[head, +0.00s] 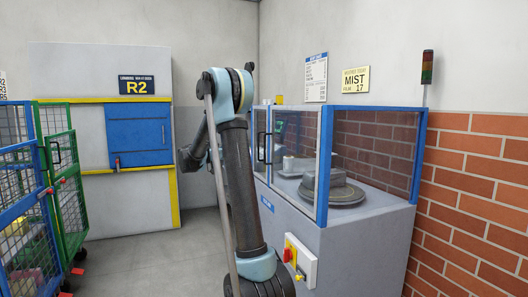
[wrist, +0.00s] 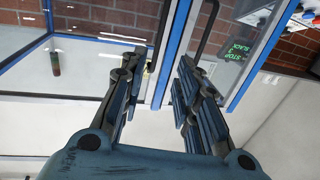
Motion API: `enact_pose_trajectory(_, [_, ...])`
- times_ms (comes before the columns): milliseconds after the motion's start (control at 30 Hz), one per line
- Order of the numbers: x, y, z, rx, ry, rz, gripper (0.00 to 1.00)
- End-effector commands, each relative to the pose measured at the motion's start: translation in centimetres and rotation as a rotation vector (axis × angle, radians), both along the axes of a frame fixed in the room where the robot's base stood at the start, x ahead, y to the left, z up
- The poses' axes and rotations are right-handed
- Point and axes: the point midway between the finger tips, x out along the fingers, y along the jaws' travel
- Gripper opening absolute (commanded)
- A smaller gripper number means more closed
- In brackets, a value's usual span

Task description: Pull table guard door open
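The table guard is a blue-framed clear enclosure on a grey machine, and its front door panel (head: 296,130) shows right of my arm in the head view. It looks in line with the guard front. A black bar handle (head: 259,148) shows at its left side. In the wrist view the handle (wrist: 207,30) lies beyond the right finger, apart from it. My gripper (wrist: 158,88) is open and empty, with a blue frame post showing behind the gap between its fingers.
A round grey turntable (head: 333,190) sits inside the guard. A box with a red and yellow switch (head: 299,262) is on the machine's front. Green and blue mesh cages (head: 62,180) stand at left, before a cabinet marked R2 (head: 95,85). Grey floor between is clear.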

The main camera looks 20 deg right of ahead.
Motion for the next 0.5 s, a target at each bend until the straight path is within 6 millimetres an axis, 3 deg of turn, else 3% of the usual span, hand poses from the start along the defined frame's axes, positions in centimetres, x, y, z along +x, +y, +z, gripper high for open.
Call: enact_pose_trajectory(500, [1.9,-8.9,0.0,0.002,0.002,-0.005,0.29])
